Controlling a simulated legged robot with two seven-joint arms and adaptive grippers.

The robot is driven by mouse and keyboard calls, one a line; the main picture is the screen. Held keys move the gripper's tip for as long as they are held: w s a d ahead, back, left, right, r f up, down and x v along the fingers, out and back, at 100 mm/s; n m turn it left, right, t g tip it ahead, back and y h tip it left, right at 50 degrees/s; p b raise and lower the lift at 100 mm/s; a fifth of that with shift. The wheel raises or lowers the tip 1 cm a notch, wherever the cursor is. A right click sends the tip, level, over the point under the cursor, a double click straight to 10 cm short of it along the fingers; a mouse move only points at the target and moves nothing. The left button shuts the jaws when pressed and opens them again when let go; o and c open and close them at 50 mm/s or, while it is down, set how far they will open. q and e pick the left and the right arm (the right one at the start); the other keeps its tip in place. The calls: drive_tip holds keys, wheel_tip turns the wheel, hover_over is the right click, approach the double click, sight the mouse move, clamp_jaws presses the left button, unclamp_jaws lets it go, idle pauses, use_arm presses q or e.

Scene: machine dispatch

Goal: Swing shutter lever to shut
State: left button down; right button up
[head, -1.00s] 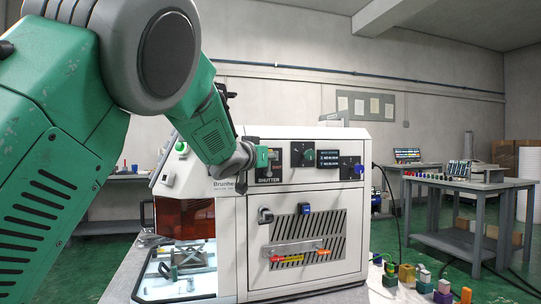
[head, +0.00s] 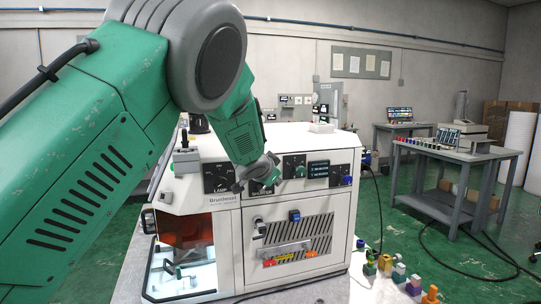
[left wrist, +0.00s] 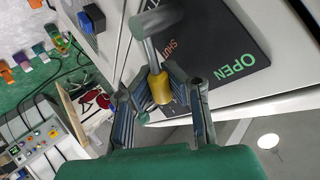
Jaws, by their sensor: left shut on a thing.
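The shutter lever (left wrist: 148,42) shows in the left wrist view as a grey bar with a yellow knob (left wrist: 160,88) at its end. It stands over a black panel (left wrist: 215,40) with a green OPEN label and a partly covered red SHUT label. My left gripper (left wrist: 158,86) is shut on the yellow knob, with a finger on each side. In the head view my left gripper (head: 262,184) is at the machine's upper front and hides most of the shutter panel and lever. My right gripper is in neither view.
The white machine (head: 345,205) has further dials, a small screen (head: 318,170) and a vented lower door (head: 292,240). An amber-windowed chamber (head: 185,240) is at its left. Several coloured blocks (head: 400,272) lie at the lower right. A grey bench (head: 455,155) stands farther right.

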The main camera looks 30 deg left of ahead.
use_arm(q)
drive_tip(key=m+g+y+p, duration=0.1)
drive_tip(key=p, duration=0.2)
drive_tip(key=w+d+f+m+g+y+p, duration=0.1)
drive_tip(key=g+p, duration=0.1)
drive_tip(key=p, duration=0.1)
drive_tip(key=shift+w, duration=0.2)
drive_tip(key=shift+d+f+m+g+y+p, duration=0.15)
drive_tip(key=shift+f+m+g+y+p, duration=0.3)
drive_tip(key=shift+f+m+g, duration=0.3)
drive_tip(key=shift+w, duration=0.1)
drive_tip(key=c, duration=1.8)
unclamp_jaws()
drive_tip(key=shift+d, duration=0.15)
drive_tip(key=shift+o, duration=0.2)
drive_tip(key=shift+d+f, duration=0.1)
